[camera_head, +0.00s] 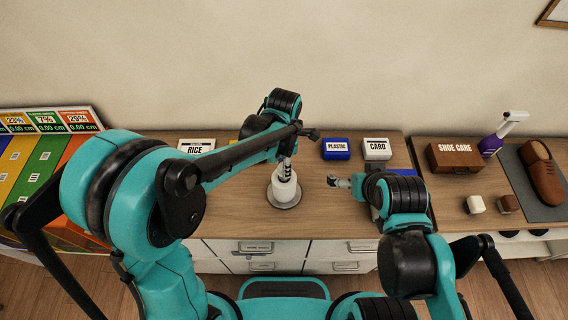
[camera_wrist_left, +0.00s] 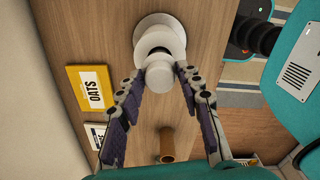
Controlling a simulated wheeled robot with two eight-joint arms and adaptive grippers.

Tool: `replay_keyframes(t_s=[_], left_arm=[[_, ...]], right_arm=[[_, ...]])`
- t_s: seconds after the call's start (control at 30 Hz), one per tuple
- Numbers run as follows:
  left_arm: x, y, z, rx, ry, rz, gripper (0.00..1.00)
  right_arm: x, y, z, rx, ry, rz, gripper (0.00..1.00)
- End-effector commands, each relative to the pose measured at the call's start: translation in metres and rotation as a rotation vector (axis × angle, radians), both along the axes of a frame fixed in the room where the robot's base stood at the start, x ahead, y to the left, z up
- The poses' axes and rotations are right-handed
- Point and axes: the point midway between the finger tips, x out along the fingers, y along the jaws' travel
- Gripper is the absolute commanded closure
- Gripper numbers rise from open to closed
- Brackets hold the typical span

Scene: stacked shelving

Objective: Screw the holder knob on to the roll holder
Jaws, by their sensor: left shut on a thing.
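The roll holder (camera_head: 284,187) stands upright on the wooden counter, with a round grey base and a white roll around its post. In the left wrist view the roll holder (camera_wrist_left: 160,38) is seen from above. The white holder knob (camera_wrist_left: 160,76) is at its top end, between the fingertips of my left gripper (camera_wrist_left: 161,73), which is shut on it. In the head view my left gripper (camera_head: 287,165) is over the post and the knob is hard to make out. My right gripper (camera_head: 333,181) is right of the holder, apart from it; its finger opening is unclear.
A brown upright cylinder (camera_wrist_left: 166,145) stands near the holder. The OATS box (camera_wrist_left: 90,91), RICE box (camera_head: 196,146), PLASTIC box (camera_head: 336,149) and CARD box (camera_head: 376,149) line the back. A SHOE CARE box (camera_head: 454,157), spray bottle (camera_head: 500,135) and shoe (camera_head: 543,172) are at right.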

Motion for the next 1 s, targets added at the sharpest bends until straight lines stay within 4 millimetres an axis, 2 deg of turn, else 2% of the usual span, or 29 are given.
replay_keyframes(t_s=[0.7,1.0], left_arm=[[0.0000,0.0000,0.0001,0.000,0.000,0.006,0.79],[0.0000,0.0000,-0.0057,0.000,0.000,0.006,0.79]], right_arm=[[0.0000,0.0000,-0.0014,0.000,0.000,0.000,0.00],[0.0000,0.0000,-0.0066,0.000,0.000,0.000,0.00]])
